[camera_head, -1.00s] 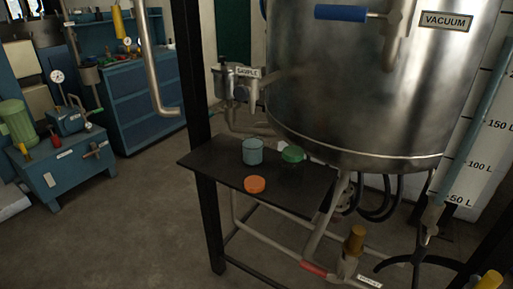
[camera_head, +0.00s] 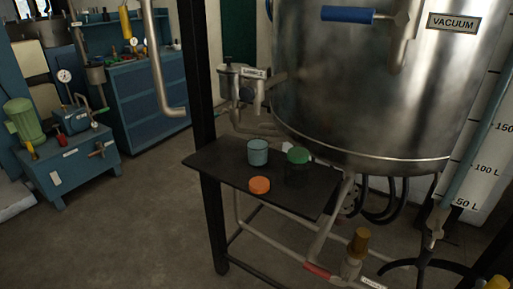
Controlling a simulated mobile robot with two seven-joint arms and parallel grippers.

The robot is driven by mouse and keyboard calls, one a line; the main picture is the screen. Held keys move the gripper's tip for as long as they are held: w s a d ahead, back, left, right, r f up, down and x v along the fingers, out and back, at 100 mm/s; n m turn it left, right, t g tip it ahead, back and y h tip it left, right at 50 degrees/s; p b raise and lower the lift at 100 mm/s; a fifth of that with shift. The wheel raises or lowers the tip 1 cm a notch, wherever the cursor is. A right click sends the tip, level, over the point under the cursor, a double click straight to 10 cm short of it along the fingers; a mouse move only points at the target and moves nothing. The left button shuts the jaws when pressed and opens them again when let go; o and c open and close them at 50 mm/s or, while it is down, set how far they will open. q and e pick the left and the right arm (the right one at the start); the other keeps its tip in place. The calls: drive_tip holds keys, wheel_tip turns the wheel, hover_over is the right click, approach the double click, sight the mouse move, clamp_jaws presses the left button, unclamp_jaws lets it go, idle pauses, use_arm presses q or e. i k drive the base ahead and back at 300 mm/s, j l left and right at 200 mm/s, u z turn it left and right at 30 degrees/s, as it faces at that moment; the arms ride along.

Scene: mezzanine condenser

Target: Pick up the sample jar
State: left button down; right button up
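A small pale teal, open-topped jar or cup (camera_head: 257,153) stands upright on a dark shelf (camera_head: 222,171) under the steel vessel. To its right is a green lid (camera_head: 298,155), which seems to sit on a dark or clear jar body; the body is hard to make out. An orange lid-like disc (camera_head: 259,185) lies in front of the teal jar. I cannot tell for sure which of these is the sample jar. Neither of my grippers is in view.
The large steel vessel (camera_head: 375,90) hangs over the shelf's back right. A sample valve (camera_head: 244,90) and pipes are behind the shelf. A dark post (camera_head: 196,80) rises at its left. A blue pump cart (camera_head: 75,160) stands at the left. The floor between is clear.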

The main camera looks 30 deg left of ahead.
sight(258, 143)
drive_tip(key=i+j+u, duration=0.2)
drive_tip(key=j, duration=1.25)
drive_tip(key=k, duration=0.1)
